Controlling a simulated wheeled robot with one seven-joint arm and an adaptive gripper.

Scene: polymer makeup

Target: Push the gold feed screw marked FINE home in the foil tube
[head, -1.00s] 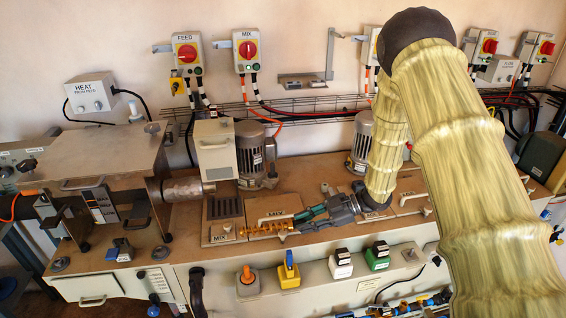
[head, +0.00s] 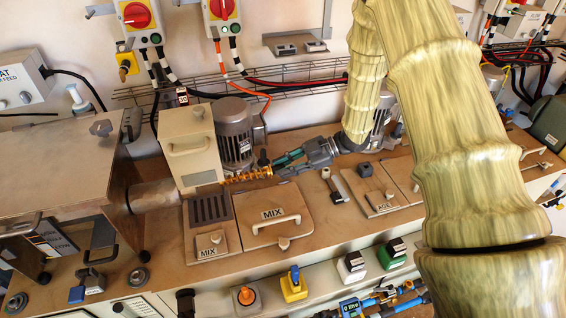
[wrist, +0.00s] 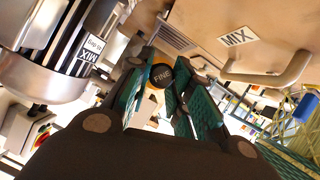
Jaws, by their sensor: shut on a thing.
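The gold feed screw (head: 243,175) lies nearly level, its left tip against the lower right edge of the beige box in the head view. I cannot tell whether the tip is inside an opening. My gripper (head: 278,163) is shut on the screw's right end from the right. In the wrist view its black round end marked FINE (wrist: 161,77) sits between the teal fingers (wrist: 157,95). The foil tube (head: 157,194) is a silvery cylinder left of the beige box (head: 190,148). Its join to the box is partly hidden.
A grey motor (head: 233,132) stands close behind the screw. The MIX lid with a handle (head: 273,214) and a dark slotted grate (head: 210,207) lie in front, below it. A wire tray (head: 300,88) runs along the wall. A steel cabinet (head: 55,165) stands at left.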

